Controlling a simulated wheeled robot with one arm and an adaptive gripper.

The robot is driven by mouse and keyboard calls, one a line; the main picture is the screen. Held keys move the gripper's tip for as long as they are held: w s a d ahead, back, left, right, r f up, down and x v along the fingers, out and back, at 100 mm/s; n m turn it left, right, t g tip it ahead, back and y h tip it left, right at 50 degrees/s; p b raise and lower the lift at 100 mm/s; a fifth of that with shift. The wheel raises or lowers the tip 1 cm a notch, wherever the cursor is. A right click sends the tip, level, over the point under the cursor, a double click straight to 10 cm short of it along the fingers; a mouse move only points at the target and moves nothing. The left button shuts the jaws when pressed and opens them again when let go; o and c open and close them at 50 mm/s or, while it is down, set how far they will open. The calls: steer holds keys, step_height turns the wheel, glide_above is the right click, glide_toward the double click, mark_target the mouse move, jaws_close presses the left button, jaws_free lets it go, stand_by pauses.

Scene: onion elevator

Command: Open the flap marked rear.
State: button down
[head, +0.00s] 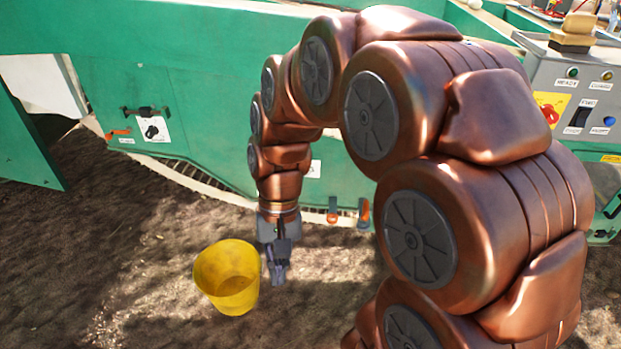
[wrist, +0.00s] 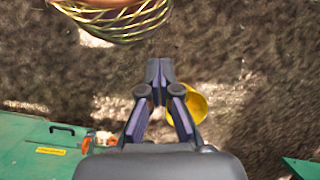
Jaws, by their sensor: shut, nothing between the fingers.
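The green machine side (head: 200,110) runs across the head view. A panel on it has a dark handle (head: 147,112), an orange latch (head: 118,132) and a small white label (head: 126,141), too small to read. More orange latches (head: 332,210) sit low behind my arm. I cannot tell which flap is marked rear. My gripper (head: 278,281) points down, shut and empty, apart from the machine and just right of a yellow bucket. In the wrist view my gripper (wrist: 160,68) is shut; a green panel (wrist: 30,130) with a dark handle and yellow label lies lower left.
The yellow bucket (head: 228,276) stands on brown soil, close beside my gripper. A green panel (head: 28,145) juts out at the left. A grey control box (head: 575,85) stands upper right. A netted orange container (wrist: 112,18) shows in the wrist view. Soil at lower left is clear.

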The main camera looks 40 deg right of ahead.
steer(key=w+d+r+m+t+y+p, duration=0.1)
steer(key=w+d+r+m+y+p, duration=0.15)
steer(key=w+d+m, duration=0.35)
steer(key=w+d+r+m+t+y+p, duration=0.1)
steer(key=w+d+m+y+p, duration=0.2)
steer(key=w+d, duration=0.35)
steer(key=w+d+f+m+t+p, duration=0.1)
steer(key=w+d+m+t+p, duration=0.2)
steer(key=d, duration=0.6)
steer(key=d+f+m+t+p, duration=0.1)
steer(key=d+m+p, duration=0.1)
steer(key=d+m, duration=0.55)
steer(key=w+a+f+n+p, duration=0.1)
steer(key=w+a+f, duration=0.3)
steer(key=a+f, duration=0.3)
steer(key=shift+w+a+t+p, duration=0.3)
steer(key=shift+a+p, duration=0.1)
steer(key=shift+a, duration=0.2)
steer(key=shift+n, duration=0.25)
